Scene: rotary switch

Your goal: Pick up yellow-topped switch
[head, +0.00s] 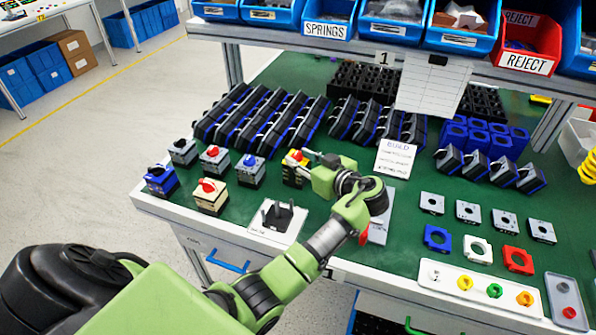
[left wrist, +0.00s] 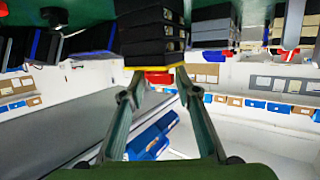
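The yellow-topped switch (head: 291,172) has a black body, a yellow top plate and a red knob. It stands on the green bench top, partly hidden by my left gripper (head: 309,162). In the left wrist view, which looks upside down, the switch (left wrist: 152,38) hangs from the top with its red knob toward me. My left gripper (left wrist: 160,78) is open, with its two fingers spread on either side of the red knob and their tips close to the yellow plate. I cannot tell whether they touch it. My right gripper is not in view.
Other switches stand to the left: a grey one with a blue knob (head: 250,171), a cream one (head: 210,197) and a blue one (head: 160,181). A white plate with black prongs (head: 277,220) lies in front. Racks of dark parts (head: 260,117) stand behind.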

